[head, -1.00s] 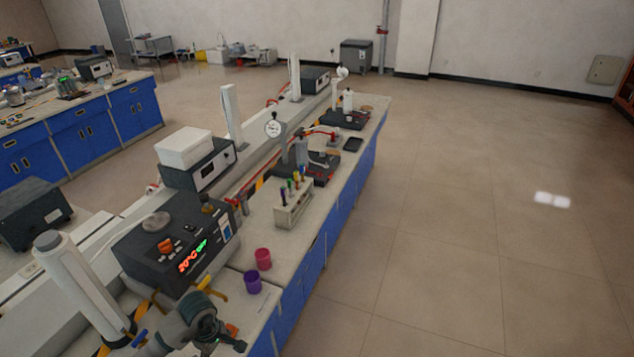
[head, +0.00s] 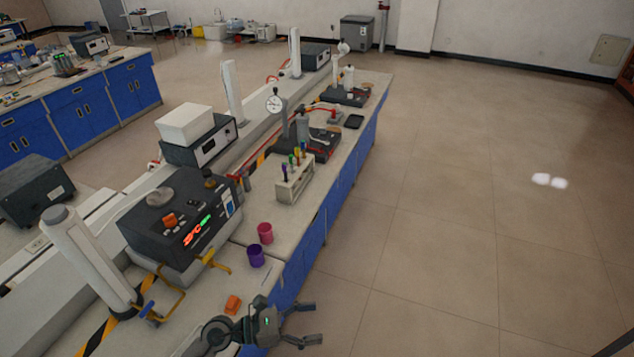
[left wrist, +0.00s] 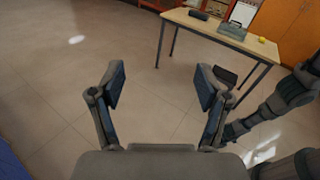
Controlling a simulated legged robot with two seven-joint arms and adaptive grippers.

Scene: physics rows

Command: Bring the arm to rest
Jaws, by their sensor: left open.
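My left gripper (head: 306,324) comes in at the bottom of the head view, just past the front edge of the blue-fronted bench, over the floor. Its two fingers are spread and nothing is between them. In the left wrist view the same gripper (left wrist: 160,88) is open, with bare floor tiles between and beyond its fingers. My right gripper is not seen in the head view. Part of another of my arms (left wrist: 285,100) shows at the right of the left wrist view, but no fingers can be made out clearly.
On the bench stand a pink cup (head: 265,233), a purple cup (head: 256,256), a tube rack (head: 294,182) and a dark heater box (head: 178,218). An orange item (head: 233,305) lies near my left arm. A wooden table (left wrist: 222,33) stands across open floor.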

